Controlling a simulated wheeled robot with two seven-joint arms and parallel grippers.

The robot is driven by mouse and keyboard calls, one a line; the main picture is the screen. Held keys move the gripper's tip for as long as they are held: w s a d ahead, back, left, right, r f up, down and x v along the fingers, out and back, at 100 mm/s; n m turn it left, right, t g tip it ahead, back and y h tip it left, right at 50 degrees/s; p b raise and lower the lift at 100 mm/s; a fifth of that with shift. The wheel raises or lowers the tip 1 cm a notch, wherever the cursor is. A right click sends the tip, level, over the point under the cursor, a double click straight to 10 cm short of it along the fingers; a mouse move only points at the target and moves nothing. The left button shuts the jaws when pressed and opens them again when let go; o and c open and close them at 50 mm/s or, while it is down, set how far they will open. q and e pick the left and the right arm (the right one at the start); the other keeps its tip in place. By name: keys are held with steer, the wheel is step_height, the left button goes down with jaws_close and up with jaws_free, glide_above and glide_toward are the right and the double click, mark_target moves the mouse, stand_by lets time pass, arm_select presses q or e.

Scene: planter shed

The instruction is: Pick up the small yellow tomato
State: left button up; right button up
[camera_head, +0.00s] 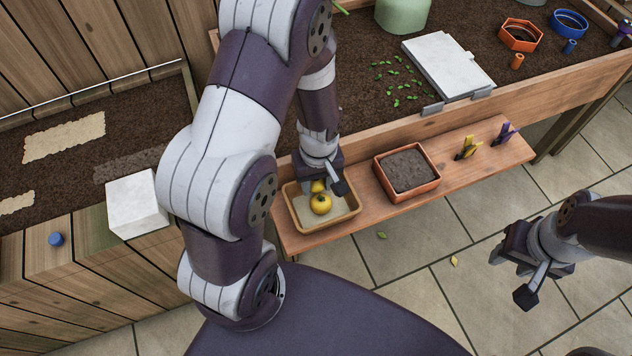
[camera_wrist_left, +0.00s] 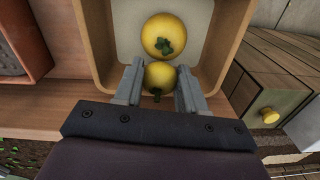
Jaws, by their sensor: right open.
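Two yellow tomatoes are in a tan tray (camera_head: 331,222) on the wooden ledge. The smaller yellow tomato (camera_head: 318,187) is at the tray's back, partly hidden by my left gripper (camera_head: 327,182). The larger yellow tomato (camera_head: 320,205) lies in front of it. In the left wrist view, the smaller tomato (camera_wrist_left: 159,76) sits between the two fingers of my left gripper (camera_wrist_left: 160,82), close to both. I cannot tell whether they press on it. The larger tomato (camera_wrist_left: 163,36) lies just beyond the fingertips. My right gripper (camera_head: 520,268) is open and empty over the floor at the right.
A terracotta pot of soil (camera_head: 408,171) stands just right of the tray. Yellow and purple clips (camera_head: 467,148) are further right on the ledge. Behind it, the planter bed holds a white slab (camera_head: 448,66). A white block (camera_head: 137,204) stands at the left.

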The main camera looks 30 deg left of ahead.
mark_target(318, 182)
arm_select(q)
steer(key=shift+r, duration=0.1)
steer(key=r+p, duration=0.1)
steer(key=r, duration=0.1)
steer(key=r+p, duration=0.1)
steer(key=r, duration=0.1)
steer(key=shift+d+r, duration=0.2)
steer(key=shift+r, duration=0.1)
steer(key=s+d+r+m+p, duration=0.15)
steer(key=d+r, duration=0.25)
steer(key=d, duration=0.4)
steer(key=w+d+r+m+p, duration=0.1)
steer(key=d+r+m+p, duration=0.2)
steer(key=d, duration=0.4)
steer(key=a+f+b, duration=0.4)
steer(key=a+f, duration=0.6)
steer(key=a, duration=0.1)
steer(key=shift+w+f, duration=0.15)
steer(key=shift+f, duration=0.25)
steer(key=shift+w+r, duration=0.1)
